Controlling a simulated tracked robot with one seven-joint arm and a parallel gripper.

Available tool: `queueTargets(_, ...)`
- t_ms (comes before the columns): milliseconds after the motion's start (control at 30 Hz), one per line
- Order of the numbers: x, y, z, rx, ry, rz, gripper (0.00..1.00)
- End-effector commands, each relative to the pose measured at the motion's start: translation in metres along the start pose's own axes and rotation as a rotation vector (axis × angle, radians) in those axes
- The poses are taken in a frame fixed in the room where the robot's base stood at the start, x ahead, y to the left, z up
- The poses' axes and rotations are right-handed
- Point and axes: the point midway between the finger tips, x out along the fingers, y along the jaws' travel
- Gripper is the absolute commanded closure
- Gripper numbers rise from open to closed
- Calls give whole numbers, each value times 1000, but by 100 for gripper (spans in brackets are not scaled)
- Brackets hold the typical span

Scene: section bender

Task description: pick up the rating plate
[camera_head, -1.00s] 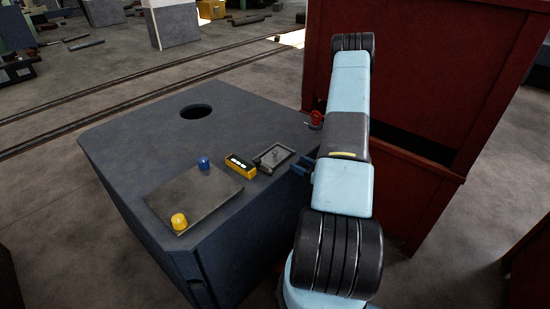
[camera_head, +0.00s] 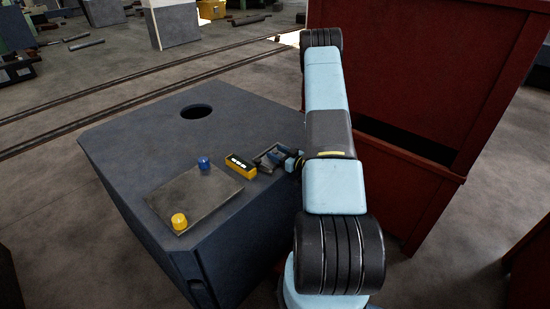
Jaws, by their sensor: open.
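A yellow box with a display (camera_head: 240,165) stands just left of the gripper. A flat plate (camera_head: 205,195) carries a blue knob (camera_head: 204,163) and a yellow knob (camera_head: 179,221). The block top has a round hole (camera_head: 196,111). A tall red cabinet (camera_head: 430,70) stands behind my arm.

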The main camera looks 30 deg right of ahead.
Motion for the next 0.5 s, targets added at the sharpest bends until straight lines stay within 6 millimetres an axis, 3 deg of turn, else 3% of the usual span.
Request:
queueTargets(133,15,0,0,0,1,0,43)
queueTargets(367,16,1,0,1,1,1,44)
queueTargets(500,16,1,0,0,1,1,57)
